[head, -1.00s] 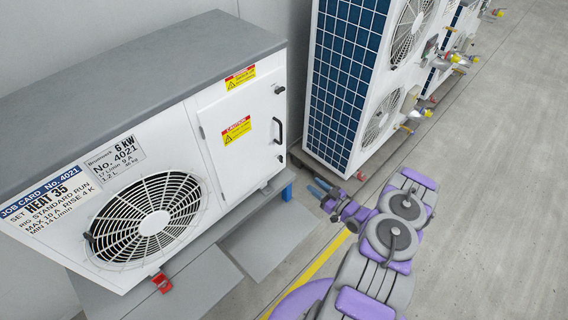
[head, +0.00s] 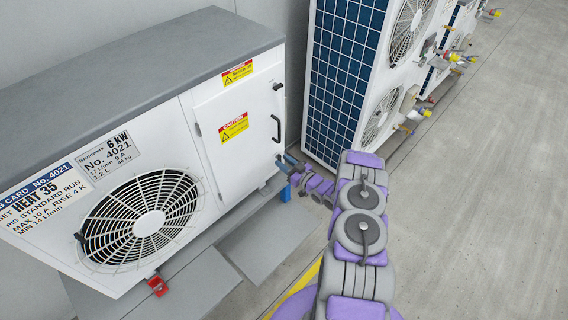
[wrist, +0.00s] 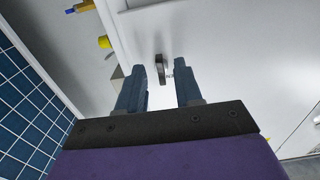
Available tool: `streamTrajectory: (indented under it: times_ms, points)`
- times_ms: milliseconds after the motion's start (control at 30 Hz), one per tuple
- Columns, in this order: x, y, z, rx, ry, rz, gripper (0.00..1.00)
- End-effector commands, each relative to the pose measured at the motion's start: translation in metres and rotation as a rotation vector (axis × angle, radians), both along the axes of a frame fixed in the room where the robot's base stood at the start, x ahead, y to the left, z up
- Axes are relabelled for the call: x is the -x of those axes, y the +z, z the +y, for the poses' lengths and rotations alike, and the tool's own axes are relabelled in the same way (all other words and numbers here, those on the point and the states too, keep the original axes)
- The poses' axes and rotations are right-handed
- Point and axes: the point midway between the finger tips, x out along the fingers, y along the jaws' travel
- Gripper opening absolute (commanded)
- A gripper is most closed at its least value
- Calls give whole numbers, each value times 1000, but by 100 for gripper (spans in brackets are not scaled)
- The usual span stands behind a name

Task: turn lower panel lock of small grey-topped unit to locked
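The small grey-topped unit (head: 170,150) stands at the left in the head view, its white service panel (head: 238,135) facing my arm. In the wrist view, the lower panel lock (wrist: 160,70) is a small dark lever on the white panel, lying nearly upright in the picture. My gripper (wrist: 157,66) is open, with one blue finger on each side of the lever and gaps visible; I see no grip on it. In the head view my gripper (head: 287,162) is at the panel's lower right corner and hides the lower lock there.
The panel has a dark handle (head: 276,128) and an upper lock (head: 277,86). A tall unit with a blue-grid side (head: 342,80) stands close on the right. A red clip (head: 157,286) is at the unit's lower front. The floor at right (head: 480,200) is clear.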

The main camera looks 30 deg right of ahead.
Motion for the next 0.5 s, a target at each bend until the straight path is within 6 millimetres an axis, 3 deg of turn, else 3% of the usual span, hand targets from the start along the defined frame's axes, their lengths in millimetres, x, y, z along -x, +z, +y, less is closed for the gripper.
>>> streamTrajectory:
  times_ms: [367, 500]
  points:
    - [-5, 0, 2, -1, -1, 1, 35]
    - [-5, 0, 1, -1, -1, 1, 22]
